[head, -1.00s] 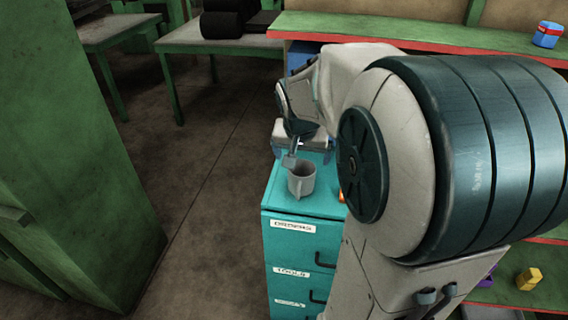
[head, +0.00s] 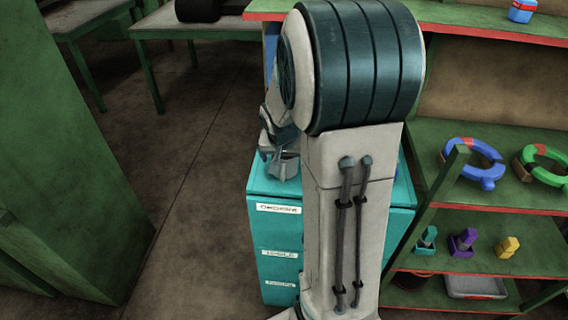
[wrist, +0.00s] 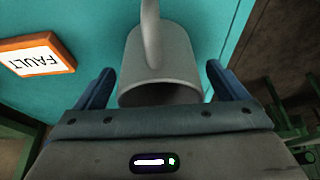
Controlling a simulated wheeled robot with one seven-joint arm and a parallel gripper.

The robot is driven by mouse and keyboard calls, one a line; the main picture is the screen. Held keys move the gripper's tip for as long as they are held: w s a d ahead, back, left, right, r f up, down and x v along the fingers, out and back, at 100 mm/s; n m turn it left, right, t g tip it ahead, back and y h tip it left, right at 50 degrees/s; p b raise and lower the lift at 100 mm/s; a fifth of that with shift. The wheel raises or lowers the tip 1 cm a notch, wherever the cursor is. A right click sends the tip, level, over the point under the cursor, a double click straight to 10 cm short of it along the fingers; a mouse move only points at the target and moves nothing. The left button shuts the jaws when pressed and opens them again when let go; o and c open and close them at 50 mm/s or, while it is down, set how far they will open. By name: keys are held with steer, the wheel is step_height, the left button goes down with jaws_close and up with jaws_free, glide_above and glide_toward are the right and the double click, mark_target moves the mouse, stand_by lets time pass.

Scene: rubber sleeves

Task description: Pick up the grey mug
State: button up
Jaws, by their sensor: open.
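My gripper is open, with a gap showing between each finger and the mug. In the head view my arm covers much of the cabinet, and the mug (head: 286,168) shows only in part under my wrist.
An orange-framed FAULT sign (wrist: 38,53) lies on the cabinet top beside the mug. A green shelf (head: 440,135) on the right holds blue and green rings and several small coloured parts. A green cabinet (head: 70,150) stands left, with open floor (head: 190,190) between.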

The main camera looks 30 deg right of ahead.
steer(key=c, duration=1.1)
